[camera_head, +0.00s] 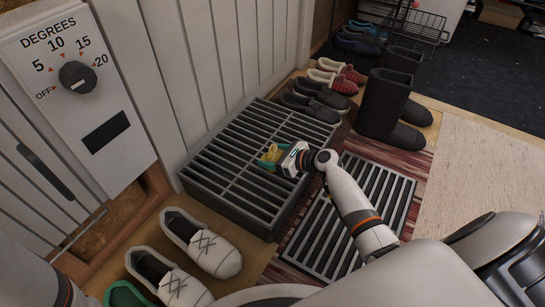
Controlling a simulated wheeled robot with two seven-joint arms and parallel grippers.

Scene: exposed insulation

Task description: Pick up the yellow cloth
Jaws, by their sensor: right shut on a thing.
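The yellow cloth (272,153) is a small bunched piece at the jaws of my right gripper (275,158), above the dark slatted rack beside the white panelled wall. My right gripper is shut on the cloth, and the jaws partly hide it. I cannot tell whether the cloth still touches the slats. My left gripper is not in view; only a bit of my left arm shows at the lower left edge.
The slatted rack (215,172) stands against the wall. A flat grate (335,235) lies on a striped rug to its right. White shoes (201,242), dark boots (383,105) and several other shoes line the wall. A heater control panel (75,75) is at the left.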

